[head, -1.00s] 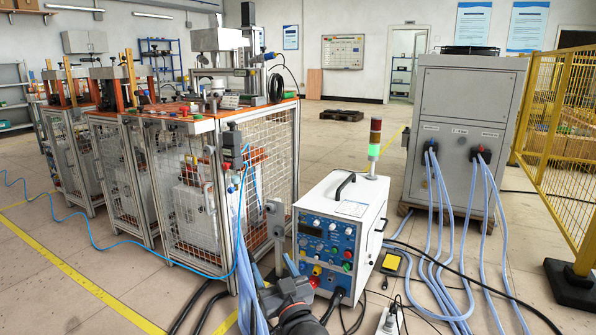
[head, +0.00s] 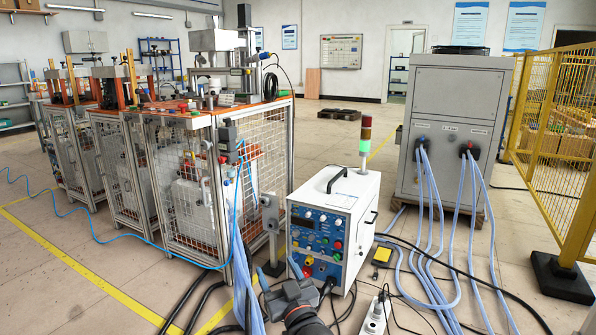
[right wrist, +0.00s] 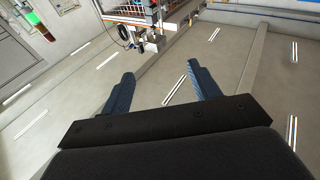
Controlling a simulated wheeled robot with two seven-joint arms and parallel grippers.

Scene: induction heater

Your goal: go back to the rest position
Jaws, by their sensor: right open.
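My right gripper (head: 279,272) is at the bottom centre of the head view, in front of the heater unit. In the right wrist view its two dark blue fingers (right wrist: 162,76) stand wide apart with nothing between them. The gripper is open and empty. My left gripper is in neither view. The white and blue induction heater (head: 333,228) stands on the floor just beyond my right gripper, with knobs on its front and a lamp tower (head: 365,145) lit green.
Caged workbenches (head: 205,190) with orange tops stand at the left. A grey cabinet (head: 452,110) with pale blue hoses (head: 428,230) stands at the right, beside a yellow fence (head: 550,130). A white power strip (head: 374,315) and cables lie near the front. Open floor (head: 75,275) shows at left.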

